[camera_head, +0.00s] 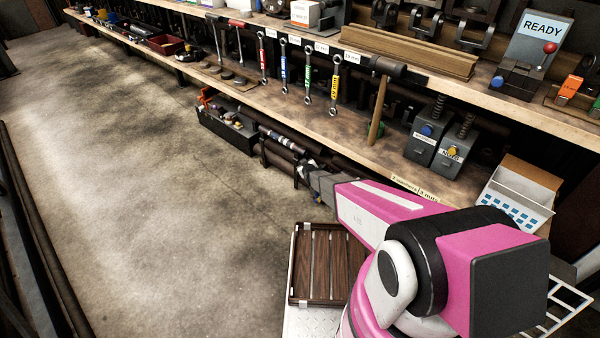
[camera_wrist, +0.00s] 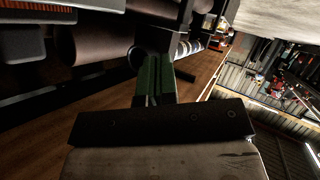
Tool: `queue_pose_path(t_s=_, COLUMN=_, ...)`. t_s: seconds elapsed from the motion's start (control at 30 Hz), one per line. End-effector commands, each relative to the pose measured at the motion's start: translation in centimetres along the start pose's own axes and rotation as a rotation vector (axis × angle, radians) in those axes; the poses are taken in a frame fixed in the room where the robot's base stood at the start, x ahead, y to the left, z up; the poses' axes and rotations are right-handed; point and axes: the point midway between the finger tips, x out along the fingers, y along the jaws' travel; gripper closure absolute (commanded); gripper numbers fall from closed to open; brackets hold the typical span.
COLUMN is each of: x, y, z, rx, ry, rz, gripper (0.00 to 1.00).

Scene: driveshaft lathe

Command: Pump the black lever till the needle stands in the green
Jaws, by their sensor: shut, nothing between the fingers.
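I cannot make out a black lever or a gauge with a needle and green band in either view. My gripper shows at the end of my pink arm in the head view (camera_head: 306,172), low beside the workbench's lower shelf. In the wrist view, its dark green fingers (camera_wrist: 154,82) are together, with nothing visible between them. Dark cylindrical parts lie close beyond the fingers in the wrist view, and whether the fingers touch them I cannot tell.
Dark rollers (camera_head: 282,158) and a black toolbox (camera_head: 228,127) lie near my gripper. Hanging wrenches (camera_head: 308,85), a mallet (camera_head: 378,105) and grey boxes (camera_head: 424,135) line the bench. A READY sign (camera_head: 541,27) stands far right. The concrete floor (camera_head: 150,190) is clear at left.

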Motion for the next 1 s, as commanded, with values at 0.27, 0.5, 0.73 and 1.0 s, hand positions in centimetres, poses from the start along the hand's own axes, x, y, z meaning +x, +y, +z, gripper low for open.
queue_pose_path(t_s=0.27, x=2.3, y=-1.6, z=1.7, rx=0.001, ry=0.0, rz=0.0, gripper=1.0)
queue_pose_path(t_s=0.5, x=3.0, y=-2.1, z=2.2, rx=0.001, ry=0.0, rz=0.001, gripper=1.0)
queue_pose_path(t_s=0.73, x=3.0, y=-2.2, z=2.2, rx=0.001, ry=0.0, rz=0.001, gripper=1.0)
queue_pose_path(t_s=1.0, x=3.0, y=-2.2, z=2.2, rx=0.001, ry=0.0, rz=0.001, gripper=1.0)
